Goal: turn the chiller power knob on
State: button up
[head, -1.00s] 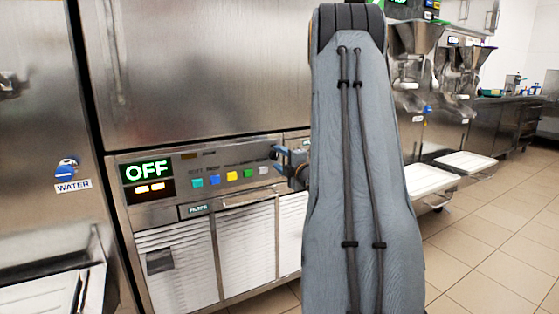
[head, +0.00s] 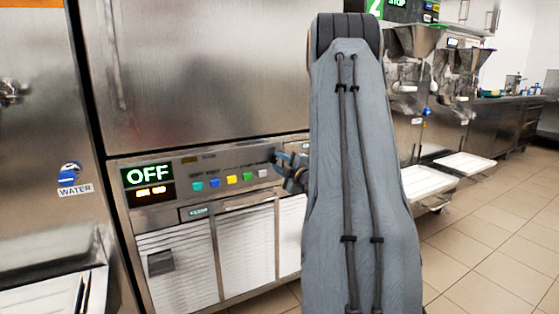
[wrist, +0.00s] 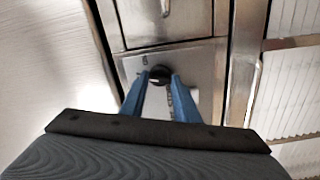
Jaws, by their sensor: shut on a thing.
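The chiller's power knob (wrist: 160,73) is a dark round knob on the metal panel, seen in the wrist view between the tips of my gripper (wrist: 160,88). The blue fingers are shut on it. In the head view my gripper (head: 283,160) is at the right part of the chiller's control panel (head: 225,160), partly hidden by my arm, and the knob cannot be made out there. The chiller display (head: 148,175) reads OFF in green, with small orange figures below.
A row of coloured buttons (head: 231,180) lies left of my gripper. Louvred panels (head: 246,255) are below. A blue WATER knob (head: 69,174) is on the machine at left. White trays (head: 428,181) stick out at right above open tiled floor.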

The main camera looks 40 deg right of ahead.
jog(key=m+p, duration=0.2)
jog(key=m, duration=0.1)
jog(key=shift+m, duration=0.4)
jog(key=m+p, duration=0.2)
jog(key=m, duration=0.1)
jog(key=shift+m, duration=0.3)
jog(key=m+p, duration=0.3)
jog(key=m, duration=0.1)
jog(key=shift+m+p, duration=0.75)
jog(key=shift+m, duration=0.65)
jog(key=shift+f+m, duration=0.1)
jog(key=shift+m, duration=0.2)
jog(key=o, duration=1)
jog(key=shift+o, duration=0.2)
